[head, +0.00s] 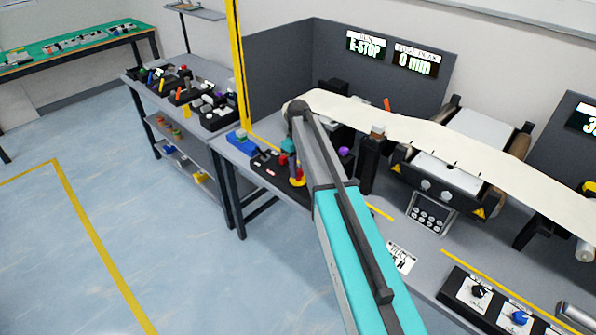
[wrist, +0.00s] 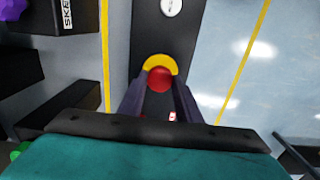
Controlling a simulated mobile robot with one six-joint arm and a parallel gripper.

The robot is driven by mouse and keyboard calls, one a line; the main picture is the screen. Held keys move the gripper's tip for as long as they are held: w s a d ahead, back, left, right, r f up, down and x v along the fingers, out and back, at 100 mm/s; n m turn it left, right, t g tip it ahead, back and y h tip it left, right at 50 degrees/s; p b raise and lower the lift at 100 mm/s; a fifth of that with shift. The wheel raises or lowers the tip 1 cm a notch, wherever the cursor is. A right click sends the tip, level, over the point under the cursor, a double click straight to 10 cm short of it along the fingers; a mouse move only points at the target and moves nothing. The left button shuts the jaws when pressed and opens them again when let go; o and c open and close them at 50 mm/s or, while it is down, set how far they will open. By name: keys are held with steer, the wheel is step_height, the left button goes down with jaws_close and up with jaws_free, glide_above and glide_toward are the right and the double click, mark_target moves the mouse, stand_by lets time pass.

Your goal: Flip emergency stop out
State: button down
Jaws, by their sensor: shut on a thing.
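The emergency stop is a red round button (wrist: 159,79) with a yellow collar (wrist: 158,61) on a dark panel (wrist: 150,35). My gripper (wrist: 159,88) has a finger on each side of the red button and is shut on it. In the head view the yellow collar (head: 298,182) shows beside my arm on the bench's left part. A screen (head: 366,46) above the bench reads E-STOP.
A cream conveyor belt (head: 400,126) runs behind my arm to the right. A control box with knobs (head: 497,302) is at the bench's front right. A shelf bench with tools (head: 190,90) stands at left. The blue floor (head: 80,190) is clear.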

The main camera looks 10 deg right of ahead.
steer(key=shift+w+r, duration=0.1)
steer(key=shift+r, duration=0.15)
steer(key=c, duration=1.3)
jaws_free()
steer(key=shift+r, duration=0.1)
steer(key=shift+r+b, duration=2.2)
steer(key=shift+r, duration=4.6)
steer(key=shift+f, duration=0.1)
